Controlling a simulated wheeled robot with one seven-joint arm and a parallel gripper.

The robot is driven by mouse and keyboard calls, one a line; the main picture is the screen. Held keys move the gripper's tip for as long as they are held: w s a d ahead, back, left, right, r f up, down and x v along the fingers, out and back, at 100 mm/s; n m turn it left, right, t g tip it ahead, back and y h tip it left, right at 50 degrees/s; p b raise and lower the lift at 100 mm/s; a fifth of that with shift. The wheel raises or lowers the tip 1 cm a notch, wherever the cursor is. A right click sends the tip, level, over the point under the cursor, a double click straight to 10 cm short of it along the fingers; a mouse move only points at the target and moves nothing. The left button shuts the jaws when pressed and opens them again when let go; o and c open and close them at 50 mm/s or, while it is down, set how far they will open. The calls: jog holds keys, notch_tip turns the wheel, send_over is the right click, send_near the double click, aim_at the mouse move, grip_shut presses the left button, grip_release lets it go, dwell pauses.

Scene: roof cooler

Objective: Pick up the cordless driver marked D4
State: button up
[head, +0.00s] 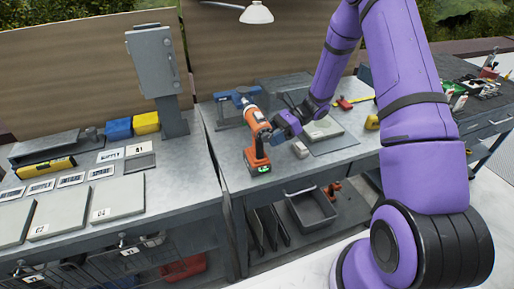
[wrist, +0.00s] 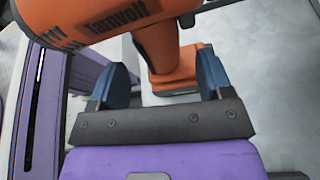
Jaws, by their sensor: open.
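An orange and black cordless driver (head: 255,146) stands upright on its battery base on the right-hand metal bench. A small green label (head: 262,169) shows on the base, too small to read. In the wrist view the driver's body (wrist: 110,25) reads "Tarnvolt" and fills the top; no D4 mark is legible. My gripper (head: 284,124) is close on the right side of the driver's handle. In the wrist view my gripper's blue fingers (wrist: 162,78) are apart, with the handle and base seen in the gap between them. I cannot tell whether they touch it.
A blue clamp-like tool (head: 236,96) stands behind the driver. A grey tray (head: 333,139) lies right of my gripper. A grey bin (head: 312,208) and another orange tool (head: 332,189) sit on the lower shelf.

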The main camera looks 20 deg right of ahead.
aim_at(257, 143)
jog(key=shift+x, duration=2.7)
jog(key=shift+c, duration=0.5)
jog(key=shift+r, duration=0.1)
grip_shut()
